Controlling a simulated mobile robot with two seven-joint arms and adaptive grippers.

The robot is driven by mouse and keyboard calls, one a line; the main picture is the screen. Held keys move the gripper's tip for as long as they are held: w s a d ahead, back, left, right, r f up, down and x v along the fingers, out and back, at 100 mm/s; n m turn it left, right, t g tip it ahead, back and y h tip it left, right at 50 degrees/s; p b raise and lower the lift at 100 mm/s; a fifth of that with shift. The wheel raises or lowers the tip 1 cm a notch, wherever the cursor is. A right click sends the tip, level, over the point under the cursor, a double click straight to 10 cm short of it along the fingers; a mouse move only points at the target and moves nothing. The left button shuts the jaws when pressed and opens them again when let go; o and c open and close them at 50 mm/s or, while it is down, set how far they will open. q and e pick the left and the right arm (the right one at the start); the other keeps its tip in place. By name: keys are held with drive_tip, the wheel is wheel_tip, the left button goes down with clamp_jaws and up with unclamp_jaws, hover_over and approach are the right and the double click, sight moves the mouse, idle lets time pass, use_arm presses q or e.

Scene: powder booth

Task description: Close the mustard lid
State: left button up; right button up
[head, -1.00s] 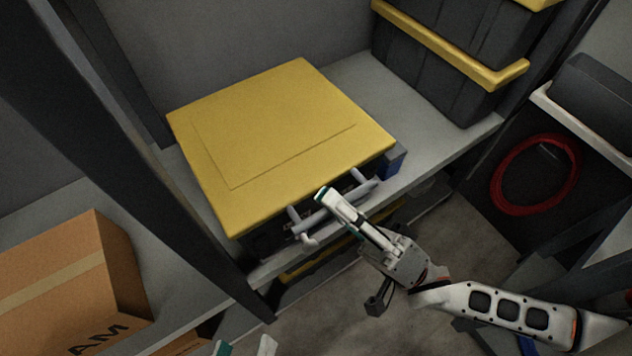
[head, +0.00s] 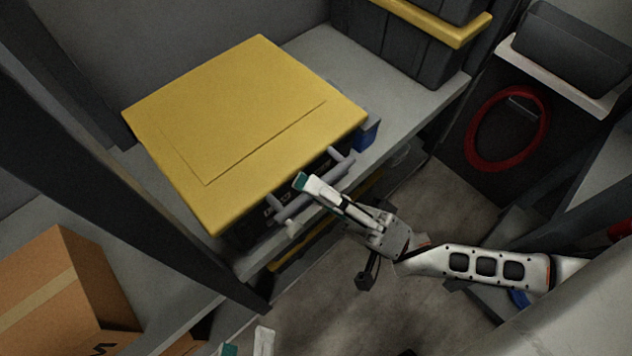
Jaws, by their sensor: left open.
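The mustard lid (head: 235,125) is a flat yellow panel over a dark case on the grey shelf. It looks nearly level; I cannot tell whether a gap remains beneath it. A grey bar handle (head: 318,190) projects from the case front, below the lid's front edge. My right gripper (head: 300,183) is at this handle, its visible fingertip above the bar near the lid edge.
A dark upright post (head: 130,200) stands left of the case. A cardboard box (head: 60,290) is at lower left. Dark bins with yellow rims (head: 440,25) stand at the back right of the shelf (head: 320,60). A red hose coil (head: 508,128) hangs at right.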

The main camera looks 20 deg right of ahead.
drive_tip(key=v, duration=1.2)
idle(0.6)
